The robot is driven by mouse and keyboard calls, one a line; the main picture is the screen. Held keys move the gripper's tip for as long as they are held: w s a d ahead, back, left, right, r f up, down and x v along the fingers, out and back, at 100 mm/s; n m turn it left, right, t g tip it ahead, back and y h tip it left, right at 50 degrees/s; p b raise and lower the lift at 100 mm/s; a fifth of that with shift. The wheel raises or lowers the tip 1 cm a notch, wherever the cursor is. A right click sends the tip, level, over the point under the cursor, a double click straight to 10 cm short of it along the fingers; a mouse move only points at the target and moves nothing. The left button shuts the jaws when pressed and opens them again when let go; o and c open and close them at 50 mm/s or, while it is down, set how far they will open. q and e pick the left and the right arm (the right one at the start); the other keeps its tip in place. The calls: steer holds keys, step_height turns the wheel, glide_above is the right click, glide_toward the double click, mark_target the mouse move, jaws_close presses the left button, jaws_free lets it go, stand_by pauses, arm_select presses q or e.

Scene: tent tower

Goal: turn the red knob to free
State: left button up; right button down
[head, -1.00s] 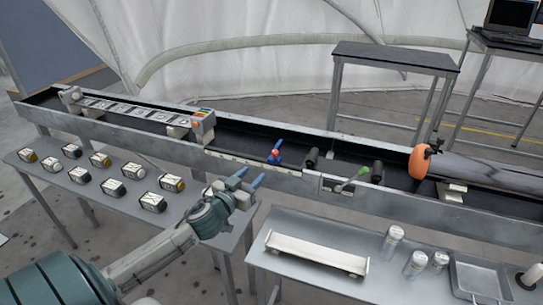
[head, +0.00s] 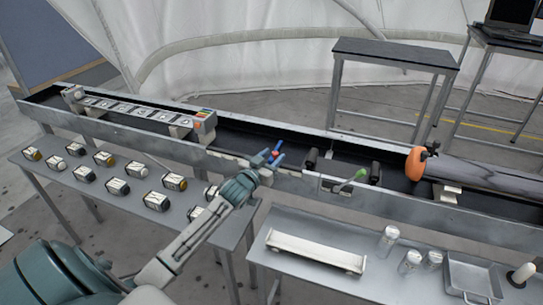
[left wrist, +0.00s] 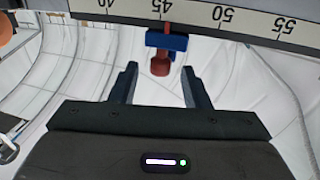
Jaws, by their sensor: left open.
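The red knob (head: 274,153) is small and sits at the trough's near rail in the head view, partly hidden by my fingers. In the left wrist view the red knob (left wrist: 160,67) hangs below a blue block (left wrist: 167,42) beside a ruler scale. My left gripper (head: 270,157) is at the rail with its fingers around the knob's place. In the left wrist view the left gripper (left wrist: 159,75) is open, one finger on each side of the knob, with gaps on both sides. My right gripper is not seen.
The long trough (head: 110,128) holds a panel box (head: 204,127) to the left and an orange-ended cylinder (head: 418,163) to the right. A green-handled lever (head: 360,174) stands right of the knob.

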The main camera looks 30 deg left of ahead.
arm_select(q)
jaws_close()
